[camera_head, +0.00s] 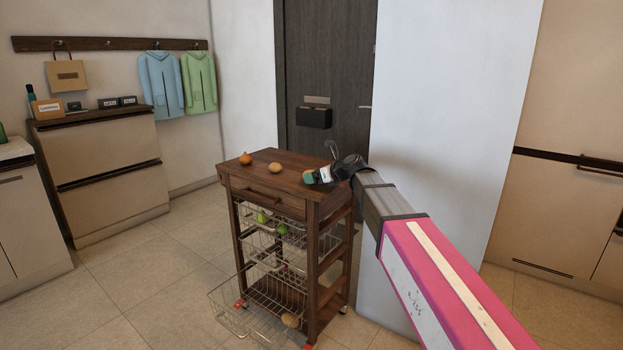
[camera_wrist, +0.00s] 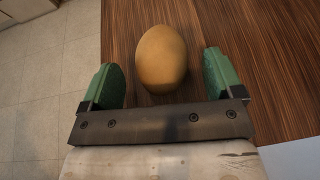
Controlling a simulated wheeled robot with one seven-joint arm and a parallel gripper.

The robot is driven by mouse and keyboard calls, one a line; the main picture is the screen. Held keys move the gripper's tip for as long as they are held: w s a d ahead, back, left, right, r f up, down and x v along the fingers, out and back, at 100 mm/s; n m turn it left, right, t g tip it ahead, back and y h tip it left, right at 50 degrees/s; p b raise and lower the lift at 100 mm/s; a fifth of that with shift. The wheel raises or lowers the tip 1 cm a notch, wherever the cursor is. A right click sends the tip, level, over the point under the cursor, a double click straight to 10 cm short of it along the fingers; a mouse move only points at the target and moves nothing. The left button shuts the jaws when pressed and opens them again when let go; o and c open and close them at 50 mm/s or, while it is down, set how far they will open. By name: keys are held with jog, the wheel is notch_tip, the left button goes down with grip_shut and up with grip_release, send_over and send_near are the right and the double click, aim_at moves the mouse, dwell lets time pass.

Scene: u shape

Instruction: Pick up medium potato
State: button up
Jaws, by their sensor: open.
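A tan, oval potato (camera_head: 275,168) lies on the dark wooden top of a kitchen cart (camera_head: 290,160). In the wrist view the potato (camera_wrist: 161,58) sits ahead of and between the two green fingers of my gripper (camera_wrist: 163,78). The fingers are apart and do not visibly touch it. In the head view my gripper (camera_head: 309,178) is over the right part of the cart top, to the right of the potato. Its jaws are open and empty.
An orange-brown onion-like item (camera_head: 246,158) is on the cart top, left of the potato. Wire baskets (camera_head: 240,310) below hold green items and another potato-like item (camera_head: 290,320). A white wall (camera_head: 450,110) stands close behind my arm. Tiled floor (camera_head: 150,270) is clear at left.

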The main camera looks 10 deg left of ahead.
jog(key=x, duration=0.3)
jog(key=c, duration=1.1)
jog(key=shift+o, duration=0.2)
jog(key=shift+r, duration=0.15)
